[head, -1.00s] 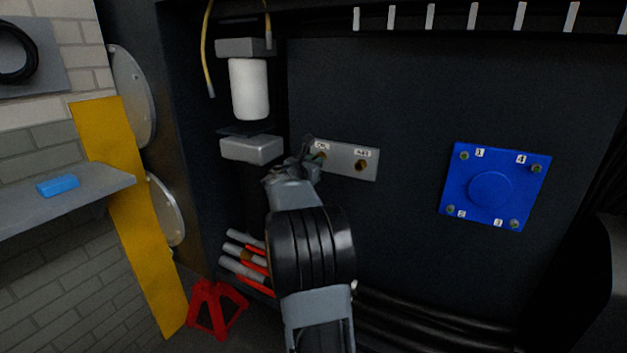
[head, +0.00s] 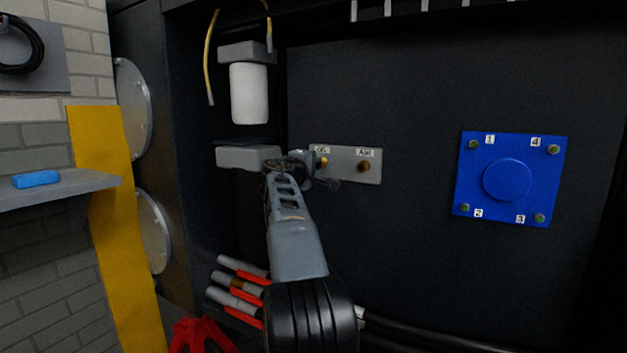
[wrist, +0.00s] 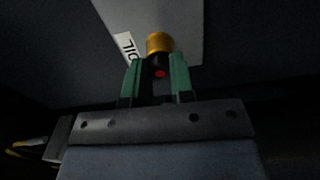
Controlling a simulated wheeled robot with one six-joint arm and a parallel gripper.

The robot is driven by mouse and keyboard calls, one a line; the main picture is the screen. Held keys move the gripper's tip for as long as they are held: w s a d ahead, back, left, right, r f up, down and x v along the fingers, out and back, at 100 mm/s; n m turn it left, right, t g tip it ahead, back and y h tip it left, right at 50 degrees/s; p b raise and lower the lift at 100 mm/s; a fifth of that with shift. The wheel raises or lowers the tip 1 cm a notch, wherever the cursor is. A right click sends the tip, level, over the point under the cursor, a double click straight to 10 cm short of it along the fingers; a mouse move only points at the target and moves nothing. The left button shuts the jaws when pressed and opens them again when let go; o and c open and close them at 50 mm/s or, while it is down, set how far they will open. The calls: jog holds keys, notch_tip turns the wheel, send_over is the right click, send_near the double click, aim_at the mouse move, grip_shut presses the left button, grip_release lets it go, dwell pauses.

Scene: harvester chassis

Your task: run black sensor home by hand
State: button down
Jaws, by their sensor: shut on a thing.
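In the wrist view my gripper (wrist: 156,78) has its two green fingers closed around the small black sensor (wrist: 157,68), which shows a red dot. The sensor lies right against the brass fitting (wrist: 159,43) beside a label reading OIL (wrist: 127,46). I cannot tell how far it is seated. In the head view my gripper (head: 317,164) is at the left fitting of the grey plate (head: 344,173), and the sensor is hidden there. The plate's second brass fitting (head: 364,167) is uncovered, under its own label.
A grey filter head (head: 247,157) is close left of my gripper, with a white filter (head: 249,93) above. A blue plate (head: 510,180) with numbered bolts is at the right. Grey and red cylinders (head: 238,290) lie below left. The dark panel between the plates is clear.

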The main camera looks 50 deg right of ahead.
jog(key=c, duration=0.9)
grip_release()
jog(key=shift+c, duration=1.1)
jog(key=shift+b+v, duration=0.6)
jog(key=shift+v, duration=0.5)
